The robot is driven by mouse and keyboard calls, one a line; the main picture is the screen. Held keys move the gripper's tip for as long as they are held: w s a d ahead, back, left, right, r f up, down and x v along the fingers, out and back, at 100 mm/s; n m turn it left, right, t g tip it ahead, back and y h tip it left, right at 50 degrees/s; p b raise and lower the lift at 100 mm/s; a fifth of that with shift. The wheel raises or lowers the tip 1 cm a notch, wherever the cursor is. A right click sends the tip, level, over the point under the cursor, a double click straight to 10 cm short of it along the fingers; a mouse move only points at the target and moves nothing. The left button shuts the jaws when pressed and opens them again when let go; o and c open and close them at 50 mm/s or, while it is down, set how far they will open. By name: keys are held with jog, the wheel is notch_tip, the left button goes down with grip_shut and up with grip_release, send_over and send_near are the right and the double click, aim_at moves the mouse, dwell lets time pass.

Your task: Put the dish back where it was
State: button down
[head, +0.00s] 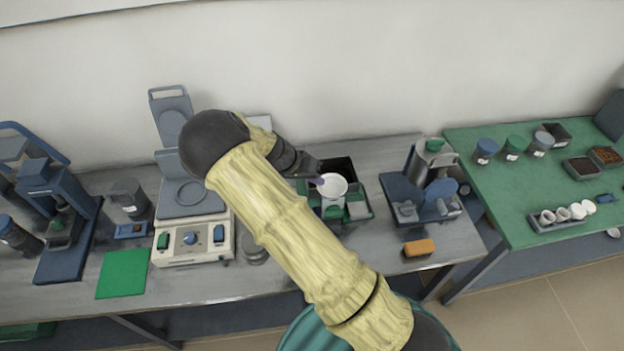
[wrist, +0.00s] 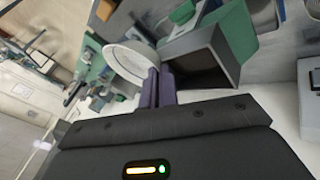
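The dish (head: 332,186) is a small, shallow white round dish. In the wrist view the dish (wrist: 126,60) is tilted in the picture, with its rim at the fingertips. My gripper (head: 319,181) has purple fingers. In the wrist view my gripper's fingers (wrist: 159,84) are close together on the dish's rim. The dish is over a green and dark unit (head: 356,211) near the middle of the grey bench; the gap below it is hard to judge. My arm crosses the head view and hides part of the bench.
A cream device with a dial (head: 190,240) and a green mat (head: 123,273) lie left on the grey bench (head: 390,276). A blue-based apparatus (head: 424,196) and an orange block (head: 419,247) are right. A green table (head: 500,200) with jars and trays stands further right.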

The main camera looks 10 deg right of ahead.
aim_at(325, 189)
jog(key=shift+s+d+f+n+t+b, duration=0.25)
jog(key=shift+s+d+f+b, duration=0.1)
jog(key=shift+d+f+b, duration=0.2)
jog(key=shift+s+d+f+n+t+b, duration=0.15)
jog(key=shift+s+d+f+n+b, duration=0.15)
jog(key=shift+d+f+b, duration=0.25)
jog(key=shift+s+f, duration=0.1)
jog(key=shift+f, duration=0.3)
jog(key=s+d+f+n+t+y+b, duration=0.1)
jog(key=s+d+f+n+b, duration=0.1)
jog(key=f+b, duration=0.3)
jog(key=shift+s+n+t+b, duration=0.35)
jog(key=shift+s+n+t, duration=0.05)
jog(key=shift+s+n, duration=0.4)
jog(key=shift+a, duration=0.15)
